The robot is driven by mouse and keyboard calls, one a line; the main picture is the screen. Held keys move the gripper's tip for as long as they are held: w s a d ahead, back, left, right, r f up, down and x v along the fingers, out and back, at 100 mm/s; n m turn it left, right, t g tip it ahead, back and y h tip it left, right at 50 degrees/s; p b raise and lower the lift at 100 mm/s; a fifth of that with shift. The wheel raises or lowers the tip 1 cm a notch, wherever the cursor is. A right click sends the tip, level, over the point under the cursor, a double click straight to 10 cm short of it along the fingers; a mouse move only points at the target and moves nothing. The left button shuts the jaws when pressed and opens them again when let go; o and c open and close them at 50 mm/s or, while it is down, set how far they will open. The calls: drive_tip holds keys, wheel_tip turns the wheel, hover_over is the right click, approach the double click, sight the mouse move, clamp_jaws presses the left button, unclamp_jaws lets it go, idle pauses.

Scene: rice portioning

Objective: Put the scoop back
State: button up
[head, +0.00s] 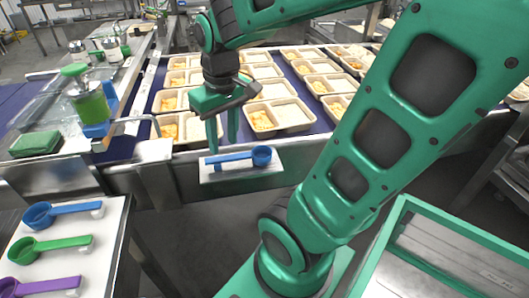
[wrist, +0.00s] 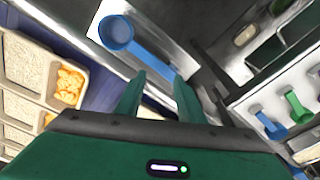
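A blue scoop (head: 238,156) lies on a small white shelf (head: 218,175) at the front edge of the conveyor, its cup to the right and handle to the left. My gripper (head: 222,146) points down over the handle side, fingers apart with nothing clearly held between them. In the wrist view the scoop's cup (wrist: 117,33) is beyond the open fingers (wrist: 155,88), and its handle runs toward the right fingertip. I cannot tell whether that finger touches the handle. A white board (head: 100,222) at the left holds a blue scoop (head: 62,210), a green scoop (head: 50,245) and a purple scoop (head: 40,285).
Several trays (head: 280,113) of rice and orange food stand on the blue conveyor behind my gripper. A green-labelled container (head: 90,103) and a green block (head: 36,143) stand at the left. A green-framed bin (head: 395,240) is at the lower right.

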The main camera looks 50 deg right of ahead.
drive_tip(key=s+d+m, duration=0.1)
drive_tip(key=s, duration=0.2)
drive_tip(key=s+d+f+m+g, duration=0.1)
drive_tip(key=s+d+m, duration=0.1)
drive_tip(key=s, duration=0.2)
drive_tip(key=s+d+f+m, duration=0.1)
drive_tip(key=s+m, duration=0.1)
drive_tip(key=s, duration=0.2)
drive_tip(key=shift+d+f+g, duration=0.1)
drive_tip(key=shift+d+g, duration=0.15)
drive_tip(key=shift+g, duration=0.05)
drive_tip(key=shift+w+f, duration=0.3)
drive_tip(key=shift+w, duration=0.45)
drive_tip(key=shift+s, duration=0.15)
drive_tip(key=shift+c, duration=0.5)
